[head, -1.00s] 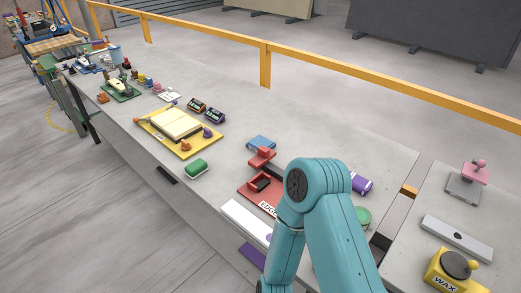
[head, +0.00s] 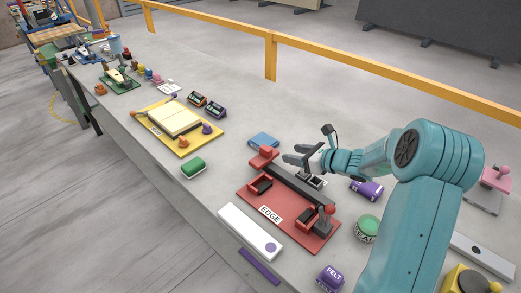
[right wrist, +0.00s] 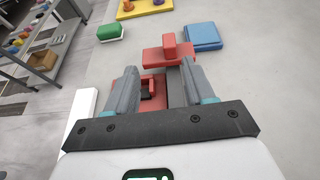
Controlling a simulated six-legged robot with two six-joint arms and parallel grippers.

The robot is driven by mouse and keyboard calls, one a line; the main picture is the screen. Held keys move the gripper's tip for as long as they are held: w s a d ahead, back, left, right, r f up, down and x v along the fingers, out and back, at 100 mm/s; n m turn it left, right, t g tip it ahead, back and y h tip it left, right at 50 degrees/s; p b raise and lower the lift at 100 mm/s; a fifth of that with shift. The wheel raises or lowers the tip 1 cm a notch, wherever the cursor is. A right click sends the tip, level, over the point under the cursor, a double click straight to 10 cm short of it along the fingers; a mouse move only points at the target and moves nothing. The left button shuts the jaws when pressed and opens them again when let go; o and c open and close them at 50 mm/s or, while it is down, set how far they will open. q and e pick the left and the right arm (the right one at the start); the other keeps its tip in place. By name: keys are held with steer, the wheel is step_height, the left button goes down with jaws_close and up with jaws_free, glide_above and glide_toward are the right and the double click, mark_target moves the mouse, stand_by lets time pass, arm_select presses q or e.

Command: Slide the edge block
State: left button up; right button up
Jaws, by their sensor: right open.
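The red EDGE board (head: 270,215) lies on the stone slab in the head view. A long dark rail (head: 300,185) runs along its far side. A red block with an upright knob (head: 264,157) sits at the rail's left end; it also shows in the right wrist view (right wrist: 168,52), beyond my fingertips. My right gripper (head: 294,154) is open, just right of this red block and above the rail. In the right wrist view its two fingers (right wrist: 160,80) are spread with the rail between them and nothing gripped. My left gripper is not in view.
A blue block (head: 263,140) lies behind the red block. A white bar (head: 248,230) lies in front of the board. A green block (head: 193,168) and a yellow tray (head: 155,118) are to the left.

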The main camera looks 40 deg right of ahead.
mark_target(268, 149)
steer(key=p+x, duration=0.1)
steer(key=x, duration=0.4)
steer(key=d+p+x, duration=0.1)
steer(key=x, duration=0.4)
steer(key=f+p+x, duration=0.1)
steer(key=x, duration=0.4)
steer(key=shift+s+d+p, duration=0.1)
steer(key=shift+d+p, duration=0.15)
steer(key=shift+p, duration=0.1)
steer(key=shift+s, duration=0.1)
jaws_close()
